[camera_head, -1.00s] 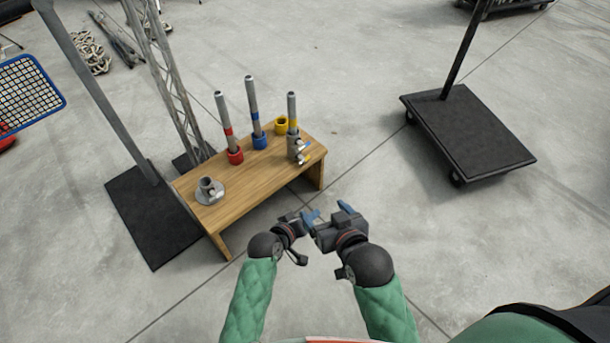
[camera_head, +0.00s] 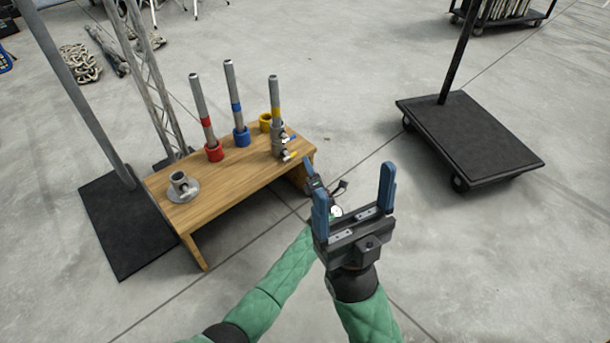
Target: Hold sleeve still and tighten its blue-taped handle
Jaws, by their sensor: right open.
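The grey metal sleeve (camera_head: 279,142) stands at the right end of the wooden bench, with a yellow-banded tube (camera_head: 274,92) rising from it. Two small handles stick out on its right side. The upper handle (camera_head: 291,138) looks bluish and the lower handle (camera_head: 290,155) yellowish, though both are very small. My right gripper (camera_head: 353,188) is open and empty, fingers up, in front and to the right of the bench. My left gripper (camera_head: 312,177) is behind it and partly hidden, near the bench's right end and apart from the sleeve. Its jaw opening is unclear.
The bench (camera_head: 225,185) also holds a red-banded tube (camera_head: 203,115), a blue-banded tube (camera_head: 235,100), a yellow ring (camera_head: 265,122) and a flanged socket (camera_head: 182,186). A black base plate (camera_head: 125,235) lies left. A black cart (camera_head: 470,140) stands right, with clear floor between.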

